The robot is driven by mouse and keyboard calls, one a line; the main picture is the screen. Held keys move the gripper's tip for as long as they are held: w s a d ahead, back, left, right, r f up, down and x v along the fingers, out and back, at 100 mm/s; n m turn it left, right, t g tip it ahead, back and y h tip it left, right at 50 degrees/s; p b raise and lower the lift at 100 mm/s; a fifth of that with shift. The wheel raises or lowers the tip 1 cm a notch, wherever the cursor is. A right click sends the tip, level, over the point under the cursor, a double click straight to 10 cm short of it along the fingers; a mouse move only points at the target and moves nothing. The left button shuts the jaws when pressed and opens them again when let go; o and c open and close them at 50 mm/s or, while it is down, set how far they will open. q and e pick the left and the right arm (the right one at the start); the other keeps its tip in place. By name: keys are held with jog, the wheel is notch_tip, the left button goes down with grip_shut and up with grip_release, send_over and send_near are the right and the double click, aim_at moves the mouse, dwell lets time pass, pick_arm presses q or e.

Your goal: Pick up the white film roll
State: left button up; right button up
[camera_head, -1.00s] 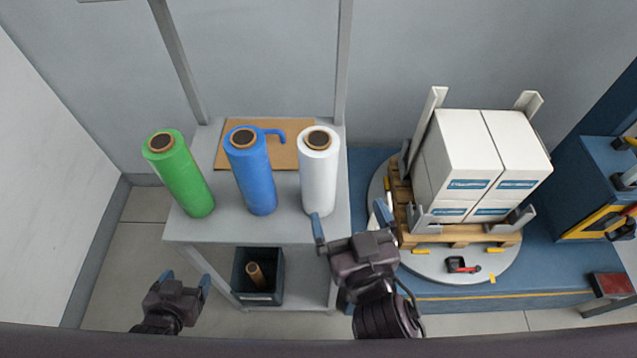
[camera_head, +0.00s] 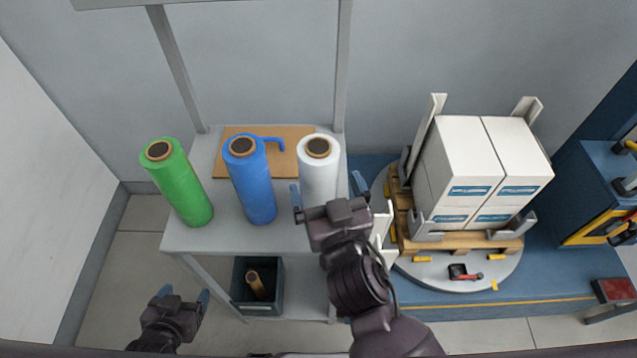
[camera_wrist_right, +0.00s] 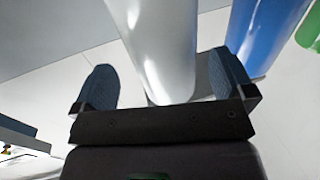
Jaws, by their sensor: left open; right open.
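The white film roll (camera_head: 319,172) stands upright at the right end of the grey shelf top, its brown core facing up. My right gripper (camera_head: 328,190) is open in front of it, and its wrist hides the roll's lower part in the head view. In the right wrist view the white roll (camera_wrist_right: 163,50) shows between the two open blue-grey fingertips (camera_wrist_right: 168,85); whether they touch it cannot be told. My left gripper (camera_head: 182,300) is open and empty, low at the front left, away from the rolls.
A blue roll (camera_head: 250,182) with a blue handle behind it and a green roll (camera_head: 178,185) stand left of the white one. A cardboard sheet (camera_head: 220,160) lies behind. A dark bin (camera_head: 240,290) sits below. White boxes (camera_head: 465,165) stand on a pallet at right.

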jog(key=shift+a+x, duration=0.2)
jog(key=shift+x, duration=1.8)
jog(key=shift+s, duration=0.1)
jog(key=shift+c, duration=0.3)
jog(key=c, duration=1.2)
jog(key=shift+c, duration=0.2)
